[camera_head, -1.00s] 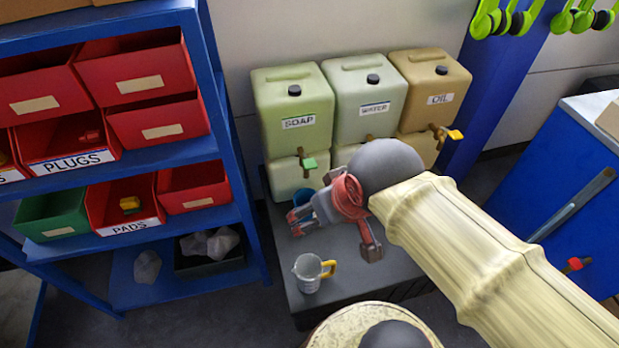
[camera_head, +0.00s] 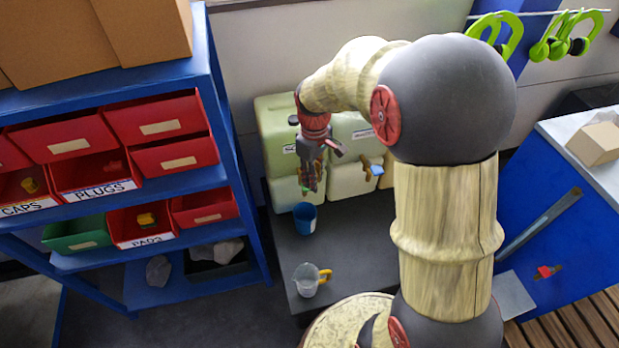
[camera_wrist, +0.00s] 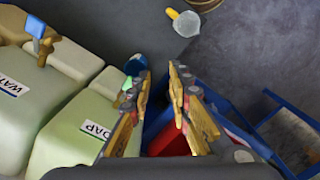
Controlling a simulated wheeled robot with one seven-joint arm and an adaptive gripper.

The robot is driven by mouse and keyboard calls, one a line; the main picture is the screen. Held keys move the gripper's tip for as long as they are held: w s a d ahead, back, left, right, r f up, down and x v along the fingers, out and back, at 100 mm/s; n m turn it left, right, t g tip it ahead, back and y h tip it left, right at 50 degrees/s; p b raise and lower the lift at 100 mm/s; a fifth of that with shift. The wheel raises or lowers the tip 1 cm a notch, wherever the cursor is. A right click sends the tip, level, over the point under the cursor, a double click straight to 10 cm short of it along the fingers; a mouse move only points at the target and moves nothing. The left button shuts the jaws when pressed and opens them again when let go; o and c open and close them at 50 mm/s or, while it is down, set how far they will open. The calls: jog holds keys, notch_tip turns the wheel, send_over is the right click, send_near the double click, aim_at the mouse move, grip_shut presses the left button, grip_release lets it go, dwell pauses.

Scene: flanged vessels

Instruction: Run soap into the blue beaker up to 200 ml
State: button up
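The blue beaker (camera_head: 305,218) stands upright on the grey platform in front of the soap container (camera_head: 277,122); its fill level cannot be read. It also shows in the wrist view (camera_wrist: 136,65), partly behind a finger. My gripper (camera_head: 311,186) points down in front of the soap container, above the beaker. The soap tap is mostly hidden behind the gripper in the head view. Its green handle (camera_wrist: 126,84) shows beside the left finger in the wrist view. The fingers (camera_wrist: 160,70) are apart with nothing visibly held between them; contact with the tap cannot be told.
The water container (camera_head: 352,138) with a blue tap handle (camera_head: 376,169) stands right of the soap. A clear jug with a yellow handle (camera_head: 307,281) stands at the platform's front. A blue shelf (camera_head: 150,183) with red bins is at left. The platform (camera_head: 350,235) is otherwise mostly clear.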

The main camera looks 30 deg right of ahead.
jog(key=w+n, duration=0.1)
jog(key=w, duration=0.1)
jog(key=w+d+f+n, duration=0.1)
jog(key=w+n, duration=0.1)
jog(key=w+d+f+n, duration=0.1)
jog(key=w+n, duration=0.1)
jog(key=c, duration=0.4)
jog(key=w+n, duration=0.1)
jog(key=w+r+n, duration=0.1)
jog(key=n, duration=0.1)
jog(key=shift+d+r+t, duration=0.15)
jog(key=shift+d+t, duration=0.05)
jog(key=shift+t, duration=0.1)
grip_shut()
jog(key=shift+n, duration=1.2)
